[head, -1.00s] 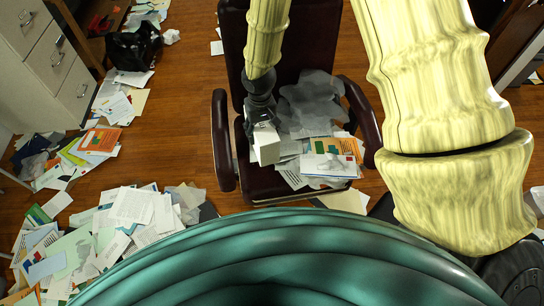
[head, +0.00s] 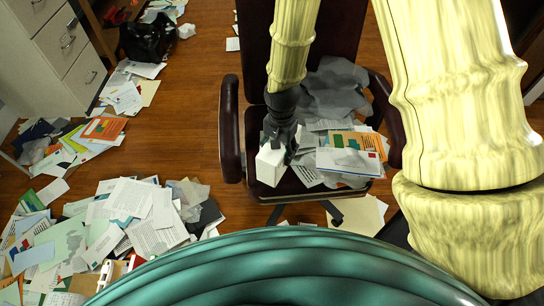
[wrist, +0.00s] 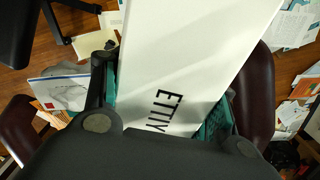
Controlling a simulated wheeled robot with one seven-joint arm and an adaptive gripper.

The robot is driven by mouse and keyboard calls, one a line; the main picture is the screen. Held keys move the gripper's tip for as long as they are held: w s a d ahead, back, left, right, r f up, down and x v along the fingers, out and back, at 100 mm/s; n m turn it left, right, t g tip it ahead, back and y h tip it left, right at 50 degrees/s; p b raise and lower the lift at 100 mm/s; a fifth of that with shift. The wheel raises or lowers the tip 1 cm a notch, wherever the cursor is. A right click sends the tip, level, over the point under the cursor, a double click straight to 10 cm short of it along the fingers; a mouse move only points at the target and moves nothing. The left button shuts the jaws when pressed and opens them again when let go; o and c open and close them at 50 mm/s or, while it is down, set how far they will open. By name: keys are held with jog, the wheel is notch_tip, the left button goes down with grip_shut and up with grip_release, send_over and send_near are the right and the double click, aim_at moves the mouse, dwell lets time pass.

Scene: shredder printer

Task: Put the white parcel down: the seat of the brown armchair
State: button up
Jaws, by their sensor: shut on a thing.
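The white parcel (head: 270,165) is a small white box in my gripper (head: 282,145), over the left part of the armchair's seat. In the wrist view the parcel (wrist: 185,60) fills the middle, with dark lettering on its face, between the two fingers of my gripper (wrist: 160,115). The brown armchair (head: 230,135) faces me, with dark brown armrests and back. Its seat (head: 262,193) is largely covered by papers and by the parcel. I cannot tell whether the parcel touches the seat.
Papers and envelopes (head: 350,160) and grey crumpled sheets (head: 335,90) cover the seat's right side. Paper piles (head: 130,215) lie on the floor at left. A drawer cabinet (head: 60,45) stands upper left, near a black bag (head: 148,40). Wooden floor (head: 190,110) between is clear.

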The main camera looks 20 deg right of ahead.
jog(key=shift+s+f+m+b, duration=1.15)
jog(key=shift+f+m+b, duration=1.65)
jog(key=shift+f+b, duration=1.75)
jog(key=shift+s+f+m+b, duration=1.15)
jog(key=shift+f+m+b, duration=1.65)
jog(key=shift+f+b, duration=1.75)
jog(key=shift+w+d+f+b, duration=0.35)
jog(key=shift+w+f+b, duration=0.35)
jog(key=shift+w, duration=1.95)
jog(key=shift+w+d+f+b, duration=0.35)
jog(key=shift+w+f+b, duration=0.35)
jog(key=shift+w, duration=1.95)
jog(key=shift+w+d+f+b, duration=0.35)
jog(key=shift+w+f+b, duration=0.3)
jog(key=shift+w, duration=2)
jog(key=o, duration=1.7)
jog(key=shift+f, duration=0.1)
jog(key=shift+o, duration=0.2)
